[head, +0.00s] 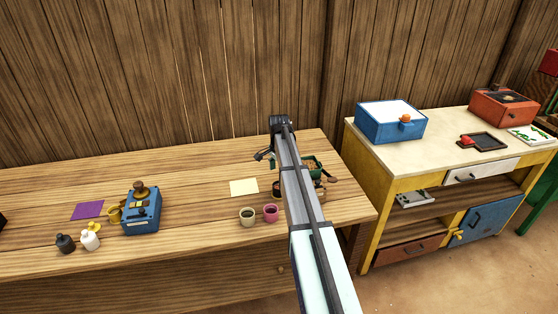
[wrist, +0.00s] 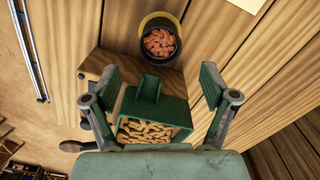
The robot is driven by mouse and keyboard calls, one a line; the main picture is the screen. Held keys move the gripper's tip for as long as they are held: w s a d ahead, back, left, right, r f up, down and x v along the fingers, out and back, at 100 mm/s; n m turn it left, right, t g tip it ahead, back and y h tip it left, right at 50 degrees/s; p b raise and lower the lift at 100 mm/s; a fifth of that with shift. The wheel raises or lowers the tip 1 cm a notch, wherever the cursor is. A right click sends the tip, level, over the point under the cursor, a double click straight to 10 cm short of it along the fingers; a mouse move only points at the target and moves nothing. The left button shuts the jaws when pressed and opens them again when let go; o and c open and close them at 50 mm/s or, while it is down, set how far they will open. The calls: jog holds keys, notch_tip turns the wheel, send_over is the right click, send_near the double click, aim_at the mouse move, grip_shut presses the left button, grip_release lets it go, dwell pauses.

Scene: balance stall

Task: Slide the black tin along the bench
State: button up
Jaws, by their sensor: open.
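A black tin (wrist: 160,45) with a yellow band at its rim and reddish-brown pieces inside shows at the top of the wrist view. It seems to be the small dark container (head: 277,188) beside my arm in the head view, partly hidden. My gripper (wrist: 162,88) is open, its two fingers on either side of a green box (wrist: 152,84) holding tan pieces. The tin is beyond the fingertips, not between them. In the head view the green box (head: 316,163) shows behind my arm; I cannot tell whether the fingers touch it.
A yellow sheet (head: 244,187) and two cups, one dark (head: 247,216) and one pink (head: 270,213), are left of my arm. Bare bench (head: 190,180) lies between.

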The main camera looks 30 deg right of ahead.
notch_tip(320, 180, down, 8)
jog(key=shift+f+p, duration=0.25)
jog(key=shift+p, duration=0.75)
jog(key=c, duration=1.3)
